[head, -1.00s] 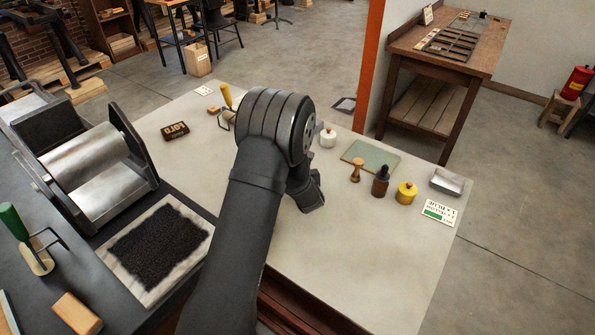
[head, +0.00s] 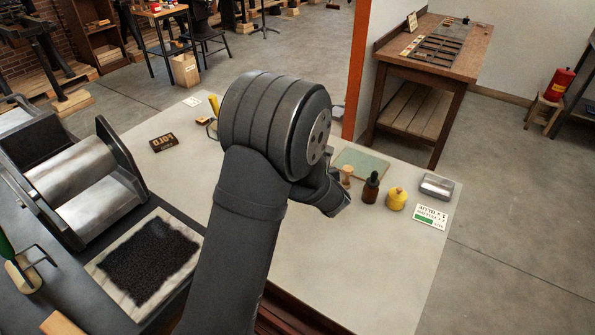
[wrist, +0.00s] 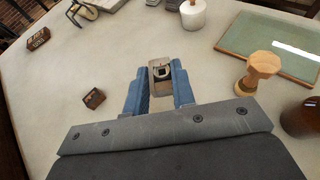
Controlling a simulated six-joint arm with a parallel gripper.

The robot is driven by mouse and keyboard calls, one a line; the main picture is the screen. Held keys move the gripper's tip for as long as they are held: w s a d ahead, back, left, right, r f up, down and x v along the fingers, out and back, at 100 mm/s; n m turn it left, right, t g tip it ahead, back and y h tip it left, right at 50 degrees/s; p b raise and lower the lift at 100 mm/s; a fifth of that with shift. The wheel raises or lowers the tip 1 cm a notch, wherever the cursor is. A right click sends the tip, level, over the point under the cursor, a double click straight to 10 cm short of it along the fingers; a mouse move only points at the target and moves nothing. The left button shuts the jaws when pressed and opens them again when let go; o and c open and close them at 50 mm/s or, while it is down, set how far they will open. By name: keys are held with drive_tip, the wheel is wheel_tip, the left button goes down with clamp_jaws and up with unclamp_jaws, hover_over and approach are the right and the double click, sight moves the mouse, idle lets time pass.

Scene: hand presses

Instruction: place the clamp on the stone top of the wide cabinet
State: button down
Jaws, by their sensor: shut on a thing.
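In the wrist view my gripper (wrist: 159,80) has its two blue fingers closed on a small grey-beige piece with a dark square and a bit of red, which I take to be the clamp (wrist: 161,71). Much of it is hidden between the fingers. The pale stone top (head: 300,270) of the wide cabinet spreads under and around my gripper, and it also fills much of the wrist view (wrist: 60,80). I cannot tell how far the clamp is above it. In the head view my arm hides the fingers and the clamp.
Ahead stand a white jar (wrist: 193,14), a green glass plate (wrist: 285,45) and a wooden-handled stamp (wrist: 258,68). A dark bottle (head: 370,188), a yellow pot (head: 396,199) and a metal tray (head: 437,186) are at the right. A small brown block (wrist: 94,98) lies left. The front right is clear.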

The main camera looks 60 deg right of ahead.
drive_tip(key=w+a+r, duration=0.9)
drive_tip(key=w+r, duration=0.4)
drive_tip(key=w+a+r, duration=0.3)
drive_tip(key=w+a, duration=0.1)
drive_tip(key=a, duration=0.5)
drive_tip(key=w+a+r+n+y, duration=0.1)
drive_tip(key=w+a+r, duration=0.3)
drive_tip(key=a, duration=0.5)
drive_tip(key=shift+w+a+r+t, duration=0.2)
drive_tip(key=shift+w+t, duration=0.1)
drive_tip(key=shift+w, duration=0.3)
